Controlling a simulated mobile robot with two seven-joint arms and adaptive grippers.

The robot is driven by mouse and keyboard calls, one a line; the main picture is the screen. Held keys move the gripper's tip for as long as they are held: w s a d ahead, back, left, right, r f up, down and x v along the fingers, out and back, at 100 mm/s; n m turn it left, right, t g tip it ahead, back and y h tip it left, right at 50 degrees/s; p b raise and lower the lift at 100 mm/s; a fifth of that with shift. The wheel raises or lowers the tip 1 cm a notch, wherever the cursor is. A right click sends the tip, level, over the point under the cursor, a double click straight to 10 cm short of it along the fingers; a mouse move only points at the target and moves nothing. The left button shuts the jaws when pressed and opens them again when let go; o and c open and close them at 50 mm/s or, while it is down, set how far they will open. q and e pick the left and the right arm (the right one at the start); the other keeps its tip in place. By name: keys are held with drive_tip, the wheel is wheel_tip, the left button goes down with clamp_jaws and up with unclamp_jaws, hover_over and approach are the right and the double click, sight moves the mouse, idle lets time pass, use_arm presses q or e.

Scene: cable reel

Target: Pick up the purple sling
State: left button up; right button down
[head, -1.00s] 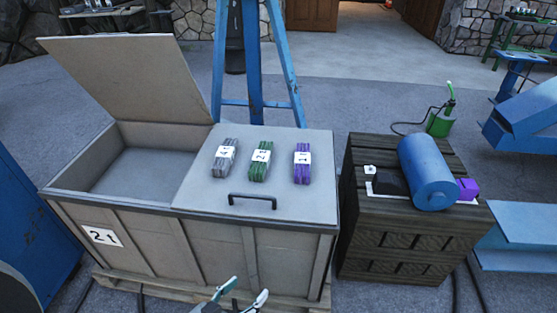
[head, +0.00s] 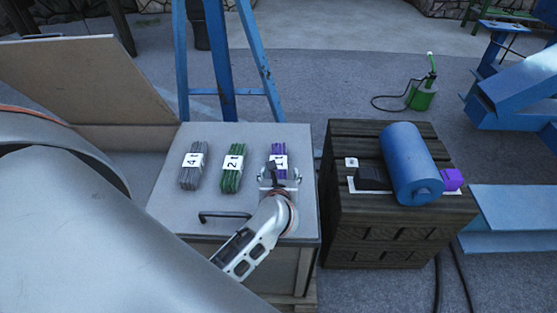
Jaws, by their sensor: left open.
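The purple sling (head: 278,149) is a folded bundle with a white label, lying on the closed right lid (head: 214,138) of the crate. My left gripper (head: 278,173) is open over the near part of this sling and hides much of it. I cannot tell whether the fingers touch it or are around it. The green sling (head: 235,151), labelled 2t, and the grey sling (head: 197,149), labelled 4t, lie in a row to its left. My right gripper is not in view.
A black handle (head: 225,216) sits at the lid's front. My left arm covers the crate's left side. The raised lid (head: 80,80) stands at back left. A dark wooden box (head: 350,225) with a blue cylinder (head: 408,160) stands to the right.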

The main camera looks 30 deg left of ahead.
use_arm(q)
drive_tip(key=shift+w+f, duration=0.25)
drive_tip(key=shift+x, duration=0.85)
drive_tip(key=shift+a+x, duration=0.15)
drive_tip(key=shift+x, duration=1.25)
drive_tip(key=shift+a+x, duration=0.15)
drive_tip(key=shift+x, duration=1.2)
drive_tip(key=shift+s+r, duration=0.1)
drive_tip(key=shift+s, duration=0.05)
drive_tip(key=c, duration=1.5)
